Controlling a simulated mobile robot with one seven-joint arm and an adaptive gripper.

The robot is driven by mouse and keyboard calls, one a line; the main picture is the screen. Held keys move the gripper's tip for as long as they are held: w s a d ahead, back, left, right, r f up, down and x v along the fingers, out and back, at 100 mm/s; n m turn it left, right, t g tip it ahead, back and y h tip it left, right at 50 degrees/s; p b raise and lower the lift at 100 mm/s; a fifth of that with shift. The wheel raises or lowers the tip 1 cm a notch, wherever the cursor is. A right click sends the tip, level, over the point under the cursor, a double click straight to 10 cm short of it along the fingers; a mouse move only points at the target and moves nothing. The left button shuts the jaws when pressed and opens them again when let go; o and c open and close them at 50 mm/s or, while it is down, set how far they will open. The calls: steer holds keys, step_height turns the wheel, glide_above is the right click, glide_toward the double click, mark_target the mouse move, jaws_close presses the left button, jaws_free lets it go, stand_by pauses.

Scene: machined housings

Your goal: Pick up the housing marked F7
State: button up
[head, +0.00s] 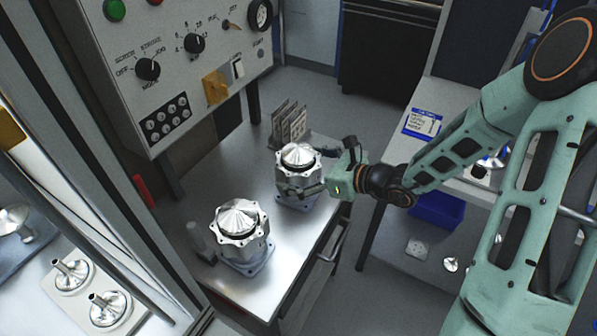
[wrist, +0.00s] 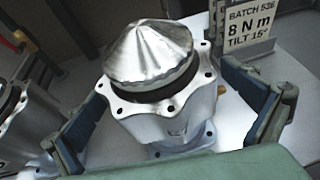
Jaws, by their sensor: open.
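Two silver housings with flanged, bolt-holed rims and conical tops stand upright on the metal table. The nearer housing (head: 238,238) is at the front left. The farther housing (head: 299,158) is by my gripper (head: 306,184), which reaches in from the right. In the wrist view this housing (wrist: 160,108) stands between the two spread fingers of my open gripper (wrist: 160,118), with gaps on both sides. A small dark mark on its side is too blurred to read. The other housing (wrist: 22,125) is cut off at the left edge; I cannot read an F7 on either.
Upright plates in a rack (head: 289,122) stand behind the farther housing. A sign (wrist: 257,28) there reads "BATCH 536, 8 N m, TILT 15°". A control panel (head: 180,65) overhangs the table's back left. A small grey cylinder (head: 197,238) stands left of the nearer housing.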

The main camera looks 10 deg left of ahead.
steer(key=shift+w+a+f, duration=0.1)
steer(key=shift+a, duration=0.15)
steer(key=shift+c, duration=0.6)
steer(key=c, duration=1.8)
steer(key=shift+c, duration=1)
steer(key=shift+r, duration=0.2)
